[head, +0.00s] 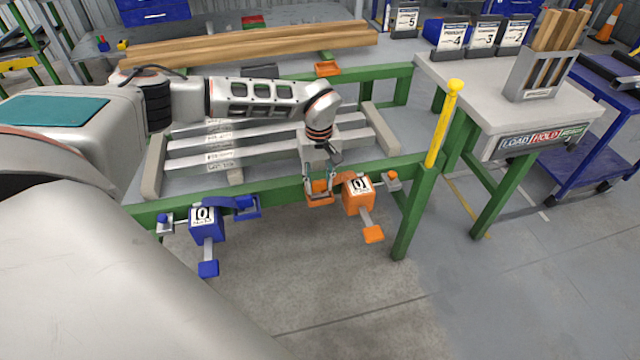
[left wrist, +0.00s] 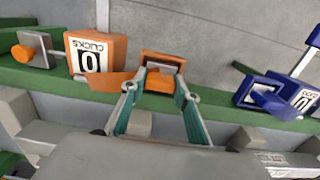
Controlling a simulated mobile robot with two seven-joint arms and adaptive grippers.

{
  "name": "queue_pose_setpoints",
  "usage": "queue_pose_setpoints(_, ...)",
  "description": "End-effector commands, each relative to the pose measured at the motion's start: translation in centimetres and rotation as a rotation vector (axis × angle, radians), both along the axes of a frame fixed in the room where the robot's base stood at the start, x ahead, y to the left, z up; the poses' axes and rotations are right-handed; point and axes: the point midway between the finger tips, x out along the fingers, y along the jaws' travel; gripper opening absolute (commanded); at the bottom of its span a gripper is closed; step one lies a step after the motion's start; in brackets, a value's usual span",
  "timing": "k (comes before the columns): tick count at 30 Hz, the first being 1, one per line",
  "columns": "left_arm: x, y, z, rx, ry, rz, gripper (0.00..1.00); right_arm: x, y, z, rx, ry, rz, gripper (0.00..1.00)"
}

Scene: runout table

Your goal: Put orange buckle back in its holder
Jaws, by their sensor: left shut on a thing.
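The orange buckle (left wrist: 160,83) is between the fingers of my left gripper (left wrist: 158,92), which is shut on it. An orange strap (left wrist: 105,82) runs from it to the orange ratchet box (left wrist: 91,58) marked 0. An orange open-topped holder (left wrist: 163,57) is right at the fingertips, on the green rail's outer side; whether the buckle is seated in it is unclear. In the head view my left gripper (head: 320,172) points down at the holder (head: 319,197), left of the orange ratchet box (head: 359,196). The fingers partly hide the buckle. My right gripper is not in view.
A blue ratchet box (head: 206,226) with a blue holder (head: 247,207) hangs on the same green rail (head: 280,188). Grey bars (head: 225,156) lie behind on the table. A yellow post (head: 444,125) stands to the right. An orange bracket (head: 327,69) is on the far rail.

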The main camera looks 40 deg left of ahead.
Motion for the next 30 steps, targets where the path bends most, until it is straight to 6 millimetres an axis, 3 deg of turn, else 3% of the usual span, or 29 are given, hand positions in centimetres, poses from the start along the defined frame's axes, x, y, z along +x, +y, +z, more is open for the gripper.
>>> queue_pose_setpoints(12, 0.0, 0.0, -0.8, -0.001, -0.002, 0.0, 0.05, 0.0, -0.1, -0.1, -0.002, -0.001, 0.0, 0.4)
queue_pose_setpoints(13, 0.0, 0.0, -0.9, -0.001, -0.001, 0.0, 0.33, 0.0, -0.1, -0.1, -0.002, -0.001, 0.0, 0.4)
queue_pose_setpoints(15, 0.0, 0.0, -0.8, -0.001, -0.002, 0.0, 0.47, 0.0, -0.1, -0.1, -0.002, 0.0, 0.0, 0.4)
queue_pose_setpoints(26, 0.1, 0.0, -0.6, -0.001, -0.002, 0.0, 0.47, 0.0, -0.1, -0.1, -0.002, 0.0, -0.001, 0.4)
queue_pose_setpoints(30, 0.2, 0.0, 0.9, -0.001, -0.006, 0.001, 0.47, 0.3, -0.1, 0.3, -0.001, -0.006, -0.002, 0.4)
